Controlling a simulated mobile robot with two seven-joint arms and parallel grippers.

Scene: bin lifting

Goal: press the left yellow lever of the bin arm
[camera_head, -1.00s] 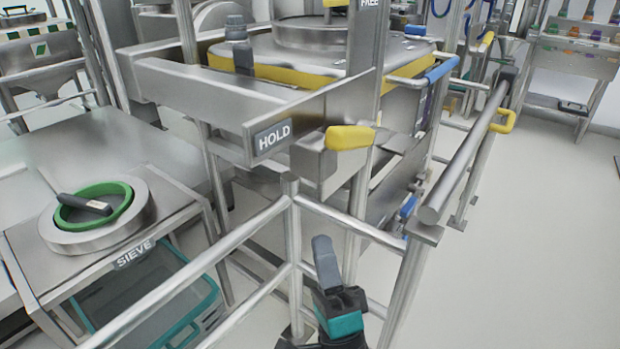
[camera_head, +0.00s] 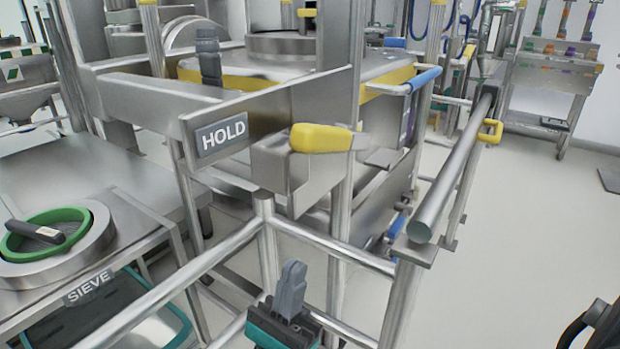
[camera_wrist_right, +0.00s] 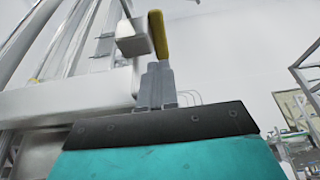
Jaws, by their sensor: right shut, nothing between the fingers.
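A yellow lever (camera_head: 322,138) sticks out to the right from a metal block on the bin arm (camera_head: 285,95), beside the HOLD sign (camera_head: 222,134). My right gripper (camera_head: 292,280) is below the lever and apart from it in the head view, in front of the metal railing. Its grey fingers are shut with nothing between them and point up. In the right wrist view the yellow lever (camera_wrist_right: 158,35) shows just beyond the fingertips (camera_wrist_right: 157,72); whether they touch cannot be told. My left gripper is not in view.
A metal railing (camera_head: 330,245) runs between my right gripper and the bin frame. A thick bar with a yellow handle (camera_head: 490,130) is on the right. A table with a green-rimmed sieve (camera_head: 50,230) stands at left.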

